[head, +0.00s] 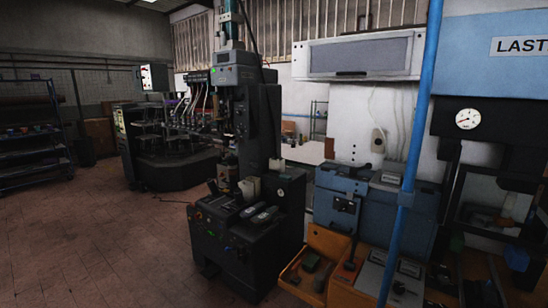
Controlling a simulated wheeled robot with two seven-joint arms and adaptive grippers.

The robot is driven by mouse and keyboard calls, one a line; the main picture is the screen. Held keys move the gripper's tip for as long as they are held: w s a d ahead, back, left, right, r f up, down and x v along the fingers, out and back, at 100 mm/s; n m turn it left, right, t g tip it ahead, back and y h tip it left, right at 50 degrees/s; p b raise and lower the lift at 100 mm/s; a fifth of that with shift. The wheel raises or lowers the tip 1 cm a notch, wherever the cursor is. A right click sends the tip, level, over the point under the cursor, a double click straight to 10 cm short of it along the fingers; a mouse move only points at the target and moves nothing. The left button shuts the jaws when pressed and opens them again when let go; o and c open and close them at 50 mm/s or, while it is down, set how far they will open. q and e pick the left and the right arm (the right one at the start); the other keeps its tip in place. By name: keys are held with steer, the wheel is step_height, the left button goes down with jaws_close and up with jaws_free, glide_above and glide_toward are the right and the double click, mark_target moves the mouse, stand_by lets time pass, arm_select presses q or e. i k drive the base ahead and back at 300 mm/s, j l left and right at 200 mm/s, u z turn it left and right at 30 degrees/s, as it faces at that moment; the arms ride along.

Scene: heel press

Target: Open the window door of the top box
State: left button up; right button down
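The top box (402,53) is a wide white box with a grey window door (358,54) on its front. It is high up in the right half of the head view, against the white wall. The window door looks closed, and a small dark strip shows at its lower edge. The blue post passes in front of the right end of the box. Neither of my grippers is in view.
A blue post (416,130) stands in front of the box and the blue machine (335,181). A black press (262,120) stands left of the box. An orange tray (322,240) sticks out low. Open floor (110,240) lies at left.

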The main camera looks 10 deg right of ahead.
mark_target(372, 57)
steer(key=z, duration=1.25)
